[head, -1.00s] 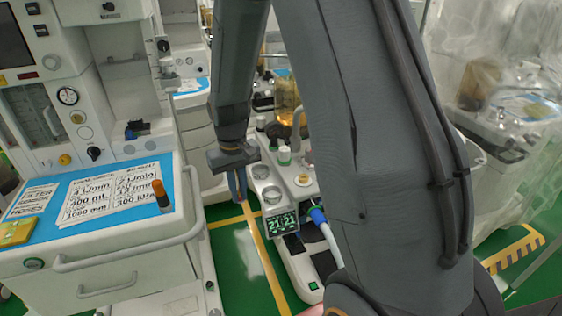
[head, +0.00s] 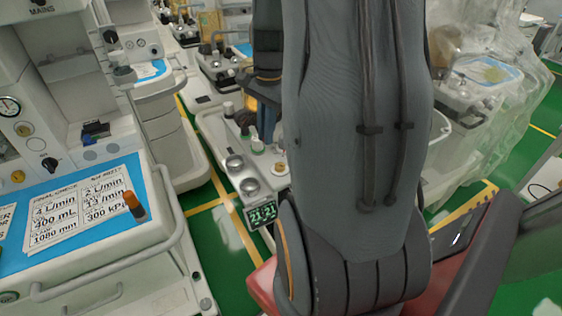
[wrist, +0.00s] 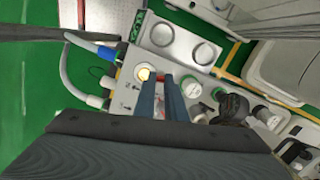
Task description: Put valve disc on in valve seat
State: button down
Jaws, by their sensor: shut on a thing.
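My gripper (wrist: 160,82) has two blue fingers closed to a narrow gap. It also shows in the head view (head: 268,138), partly behind my arm, over the white absorber unit (head: 222,135).
Two round metal caps (head: 234,161) and a green-lit display (head: 263,213) are at the near end of the unit. Green-collared parts (wrist: 192,90) stand right of the fingers. A blue-ended hose (wrist: 105,53) is at left. A cart with labels (head: 85,205) stands left.

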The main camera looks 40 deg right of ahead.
aim_at(279, 166)
jog(key=s+d+r+m, duration=0.2)
jog(key=s+d+m, duration=0.1)
notch_tip(279, 166, down, 10)
jog(key=shift+w+a+f+p, duration=0.1)
jog(key=shift+a+p, duration=0.05)
jog(key=shift+p, duration=1.05)
